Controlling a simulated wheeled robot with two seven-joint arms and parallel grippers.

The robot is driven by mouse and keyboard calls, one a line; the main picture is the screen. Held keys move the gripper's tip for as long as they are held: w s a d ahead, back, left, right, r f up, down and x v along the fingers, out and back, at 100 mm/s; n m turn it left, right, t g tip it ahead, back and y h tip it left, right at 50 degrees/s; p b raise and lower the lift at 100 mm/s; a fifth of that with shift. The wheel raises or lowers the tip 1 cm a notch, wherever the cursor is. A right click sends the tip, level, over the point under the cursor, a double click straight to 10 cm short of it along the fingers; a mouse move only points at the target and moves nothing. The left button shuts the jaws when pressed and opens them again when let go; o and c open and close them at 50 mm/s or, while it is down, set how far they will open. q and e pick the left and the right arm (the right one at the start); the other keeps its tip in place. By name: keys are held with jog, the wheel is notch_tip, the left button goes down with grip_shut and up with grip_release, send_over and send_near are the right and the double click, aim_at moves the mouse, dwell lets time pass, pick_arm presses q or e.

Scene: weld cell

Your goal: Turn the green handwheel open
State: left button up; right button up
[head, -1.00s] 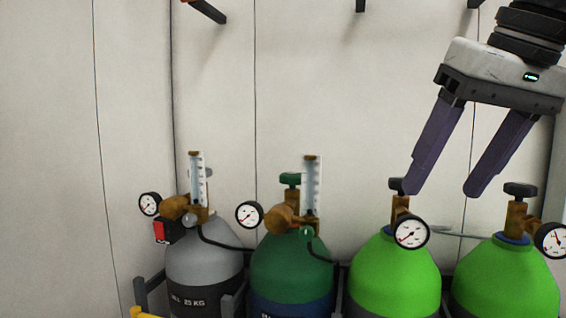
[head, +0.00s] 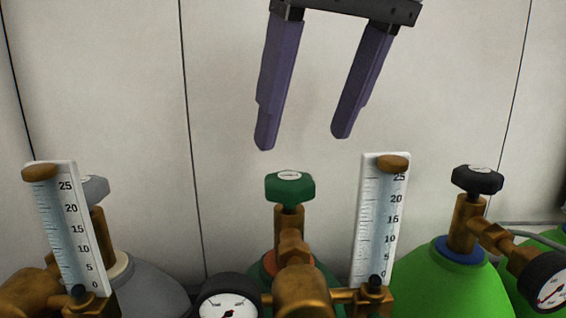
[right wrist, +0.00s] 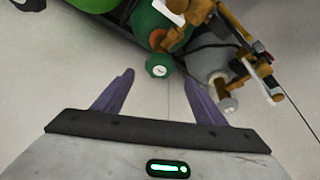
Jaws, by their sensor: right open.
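The green handwheel (head: 290,187) sits on top of a brass valve (head: 289,222) at the middle of the head view. It also shows in the right wrist view (right wrist: 159,66), beyond my fingertips and between their lines. My right gripper (head: 302,140) is open and empty, with its two purple fingers pointing down. In the head view the fingertips appear above the handwheel, one to each side, apart from it. The right gripper also shows in the right wrist view (right wrist: 163,75). My left gripper is not in view.
A flowmeter tube (head: 379,215) stands close right of the handwheel, and another flowmeter (head: 68,225) at left. A gauge (head: 229,299) is at the front. A bright green cylinder (head: 440,285) with a black handwheel (head: 477,180) is at right. The wall is behind.

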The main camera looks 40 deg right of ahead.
aim_at(291, 177)
jog(key=x, duration=0.6)
jog(key=shift+f, duration=0.1)
jog(key=shift+w+f, duration=0.25)
jog(key=shift+f, duration=0.25)
jog(key=shift+w, duration=0.1)
jog(key=c, duration=1)
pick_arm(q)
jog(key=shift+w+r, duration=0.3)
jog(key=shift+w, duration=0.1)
pick_arm(e)
jog(key=shift+c, duration=0.2)
